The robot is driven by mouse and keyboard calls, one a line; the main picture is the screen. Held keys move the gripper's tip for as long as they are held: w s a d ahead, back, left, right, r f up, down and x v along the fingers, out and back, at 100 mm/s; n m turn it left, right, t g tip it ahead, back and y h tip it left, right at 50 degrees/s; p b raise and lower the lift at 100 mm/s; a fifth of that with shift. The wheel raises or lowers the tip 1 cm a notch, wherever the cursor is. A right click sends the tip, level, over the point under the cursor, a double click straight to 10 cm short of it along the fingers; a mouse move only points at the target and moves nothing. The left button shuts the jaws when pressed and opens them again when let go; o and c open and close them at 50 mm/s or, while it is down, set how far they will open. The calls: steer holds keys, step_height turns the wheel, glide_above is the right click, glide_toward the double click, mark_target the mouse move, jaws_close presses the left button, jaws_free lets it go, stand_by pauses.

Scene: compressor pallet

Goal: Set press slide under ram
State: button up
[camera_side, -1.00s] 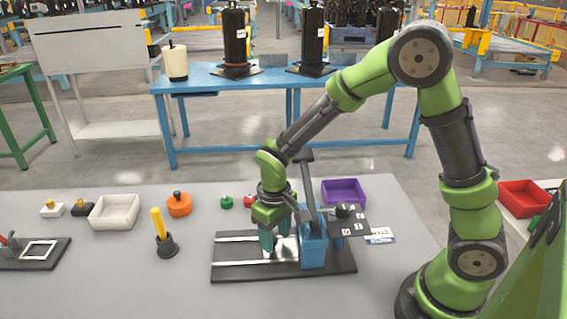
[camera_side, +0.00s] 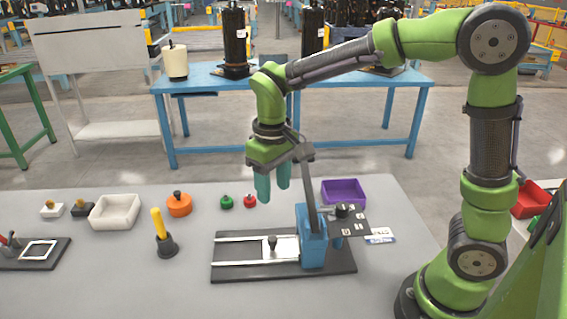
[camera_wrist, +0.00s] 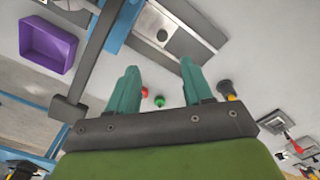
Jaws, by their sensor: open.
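The press stands on a dark base plate (camera_side: 235,272) with two pale rails. Its blue ram frame (camera_side: 313,240) is at the right part of the base, with a dark lever rising from it. The press slide (camera_side: 285,248) is a pale plate with a black knob (camera_side: 272,243), lying between the rails against the left side of the blue frame. It also shows in the wrist view, its knob (camera_wrist: 162,35) near the top. How far the slide reaches under the ram is hidden. My gripper (camera_side: 273,190) is open and empty, above and behind the slide, close to the lever.
A purple bin (camera_side: 344,192) stands behind the press. Green (camera_side: 226,202) and red (camera_side: 250,201) knobs, an orange knobbed piece (camera_side: 179,205), a white tray (camera_side: 114,213) and a yellow-handled tool (camera_side: 160,228) are to the left. The front table area is clear.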

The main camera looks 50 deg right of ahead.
step_height(320, 180, up, 3)
steer(key=shift+f, duration=0.15)
steer(key=s+d+r+m+t+y, duration=0.1)
steer(key=s+d+r+m+t, duration=0.1)
steer(key=s, duration=0.4)
steer(key=s+d+r+m+t+y, duration=0.1)
steer(key=s+d+m+t, duration=0.1)
steer(key=s+t, duration=0.3)
steer(key=shift+s+d+r, duration=0.25)
steer(key=shift+s+r, duration=0.15)
steer(key=shift+s, duration=0.35)
